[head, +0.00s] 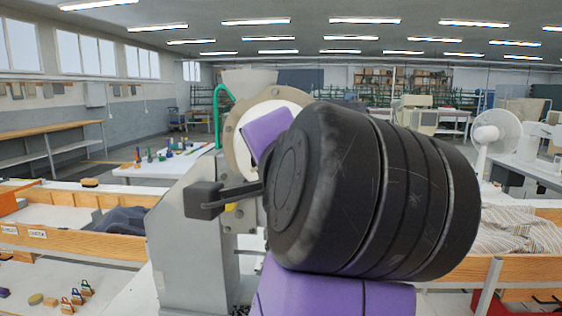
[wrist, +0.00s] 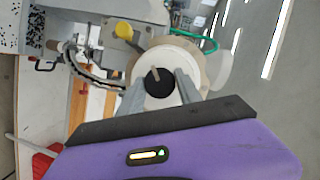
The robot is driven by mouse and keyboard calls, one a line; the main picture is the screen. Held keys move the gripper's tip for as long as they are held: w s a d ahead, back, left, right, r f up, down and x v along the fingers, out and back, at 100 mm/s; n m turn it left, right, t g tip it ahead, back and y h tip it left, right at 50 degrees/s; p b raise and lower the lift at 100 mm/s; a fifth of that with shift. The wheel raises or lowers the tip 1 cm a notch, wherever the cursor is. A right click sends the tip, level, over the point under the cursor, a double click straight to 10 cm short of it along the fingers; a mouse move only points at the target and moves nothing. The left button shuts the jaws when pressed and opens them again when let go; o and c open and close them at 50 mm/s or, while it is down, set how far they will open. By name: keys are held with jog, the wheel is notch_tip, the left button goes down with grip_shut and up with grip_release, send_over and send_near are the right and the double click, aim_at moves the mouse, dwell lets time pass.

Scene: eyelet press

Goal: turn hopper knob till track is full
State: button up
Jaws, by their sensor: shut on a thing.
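The eyelet press (head: 185,255) is a grey machine left of centre in the head view. Its hopper (head: 232,150) has a white disc in a beige ring. In the wrist view, the black round knob (wrist: 158,88) with a pale bar across it sits in the middle of the white hopper disc (wrist: 176,58). My gripper (wrist: 160,84) is shut on the knob, one grey finger on each side. A curved dark strip (wrist: 92,72), possibly the track, runs left of the hopper; how full it is cannot be told. In the head view my arm hides knob and fingers.
A yellow knob (wrist: 123,30) and a green tube (wrist: 208,42) are close to the hopper. A white fan (head: 497,130) stands at right.

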jog(key=o, duration=1.4)
jog(key=shift+f, duration=0.15)
jog(key=shift+c, duration=0.2)
jog(key=v, duration=0.7)
jog(key=shift+s+b, duration=0.3)
jog(key=shift+d+r, duration=0.15)
jog(key=shift+r, duration=0.05)
